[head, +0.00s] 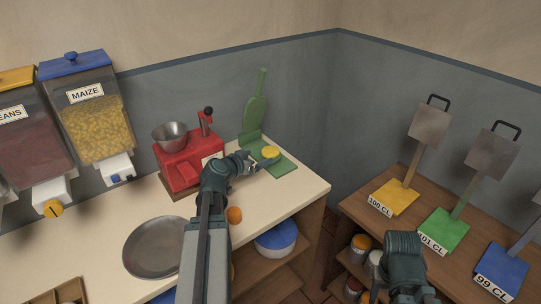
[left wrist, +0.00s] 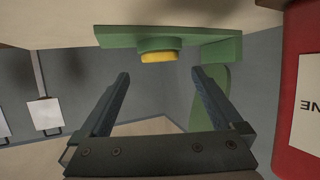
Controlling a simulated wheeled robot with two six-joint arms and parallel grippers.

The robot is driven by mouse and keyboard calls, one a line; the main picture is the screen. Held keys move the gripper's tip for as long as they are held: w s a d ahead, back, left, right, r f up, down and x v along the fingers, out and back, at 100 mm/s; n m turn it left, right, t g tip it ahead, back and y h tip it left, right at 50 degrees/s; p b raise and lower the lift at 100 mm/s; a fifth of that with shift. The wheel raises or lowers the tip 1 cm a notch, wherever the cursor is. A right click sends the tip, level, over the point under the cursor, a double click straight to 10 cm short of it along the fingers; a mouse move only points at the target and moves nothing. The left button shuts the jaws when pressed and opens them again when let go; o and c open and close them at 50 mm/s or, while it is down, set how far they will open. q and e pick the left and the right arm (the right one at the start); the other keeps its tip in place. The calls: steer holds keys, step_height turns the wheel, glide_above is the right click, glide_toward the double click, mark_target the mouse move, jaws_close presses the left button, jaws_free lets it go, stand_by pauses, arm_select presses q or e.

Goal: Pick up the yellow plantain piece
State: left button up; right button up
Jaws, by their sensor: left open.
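The yellow plantain piece (head: 270,152) is a small round disc on a green press (head: 284,167) with a flat base and a raised green lever (head: 256,105), at the counter's far right corner. In the left wrist view, which is upside down, the yellow piece (left wrist: 159,57) sits on a raised green round of the base (left wrist: 112,36). My left gripper (head: 257,166) is open and close beside the piece. Its two fingers (left wrist: 159,74) point toward the piece, with nothing between them. The head view shows part of my right arm, but not its gripper jaws.
A red machine (head: 182,164) with a metal bowl stands left of my left gripper. A round metal pan (head: 153,249) and an orange round thing (head: 235,215) are nearer. Maize and bean dispensers hang at left.

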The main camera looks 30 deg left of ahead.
mark_target(271, 150)
arm_select(q)
steer(key=shift+r+b+x, duration=0.15)
steer(key=shift+b+x, duration=0.35)
steer(key=shift+x, duration=1.5)
steer(key=shift+r+b+x, duration=0.1)
steer(key=shift+b+x, duration=0.4)
steer(key=shift+x, duration=1.55)
steer(key=shift+r, duration=0.1)
steer(key=shift+c, duration=0.4)
steer(key=c, duration=1.2)
steer(key=shift+c, duration=0.2)
